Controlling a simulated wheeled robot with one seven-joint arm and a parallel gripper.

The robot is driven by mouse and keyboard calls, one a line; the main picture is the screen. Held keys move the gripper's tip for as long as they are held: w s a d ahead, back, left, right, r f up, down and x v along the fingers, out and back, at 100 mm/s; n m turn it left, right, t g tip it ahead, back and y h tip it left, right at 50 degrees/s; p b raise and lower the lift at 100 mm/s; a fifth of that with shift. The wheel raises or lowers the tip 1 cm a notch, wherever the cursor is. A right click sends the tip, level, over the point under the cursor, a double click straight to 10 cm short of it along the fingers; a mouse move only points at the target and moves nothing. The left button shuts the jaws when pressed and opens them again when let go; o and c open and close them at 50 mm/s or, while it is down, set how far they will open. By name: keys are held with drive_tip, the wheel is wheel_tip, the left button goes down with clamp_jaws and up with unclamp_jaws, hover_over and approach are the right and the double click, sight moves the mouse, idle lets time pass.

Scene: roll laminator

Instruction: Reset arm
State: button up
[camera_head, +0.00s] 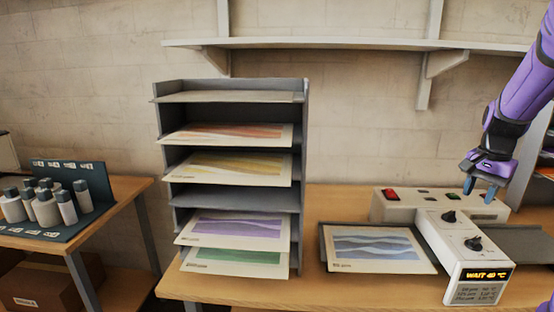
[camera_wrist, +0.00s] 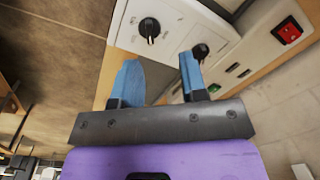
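My gripper (camera_head: 482,189) hangs above the right part of the roll laminator, at the end of my purple arm. In the wrist view its two blue fingers (camera_wrist: 162,82) stand apart with nothing between them. The white laminator (camera_head: 468,262) sits on the wooden table, with two black knobs on top and a display reading "WAIT" and a temperature. In the wrist view the knobs (camera_wrist: 149,30) lie beyond the fingertips, and I cannot tell any contact. A red switch (camera_head: 390,194) is on the rear part of the laminator.
A grey shelf rack (camera_head: 299,200) holds several coloured prints. A blue print (camera_head: 375,246) lies on a dark tray (camera_head: 327,258) left of the laminator. A side table (camera_head: 120,210) with several bottles (camera_head: 46,207) stands at far left. A wall shelf (camera_head: 350,44) runs above.

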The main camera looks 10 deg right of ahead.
drive_tip(key=s+a+r+n+t, duration=0.1)
drive_tip(key=s+a+r+n, duration=0.25)
drive_tip(key=a, duration=0.45)
drive_tip(key=s+a+r+n+t, duration=0.1)
drive_tip(key=s+a+r+n, duration=0.3)
drive_tip(key=a, duration=0.5)
drive_tip(key=s+a+r+n+t, duration=0.2)
drive_tip(key=s+a+n, duration=0.3)
drive_tip(key=s+a, duration=0.4)
drive_tip(key=shift+s+a, duration=0.3)
drive_tip(key=shift+s, duration=0.75)
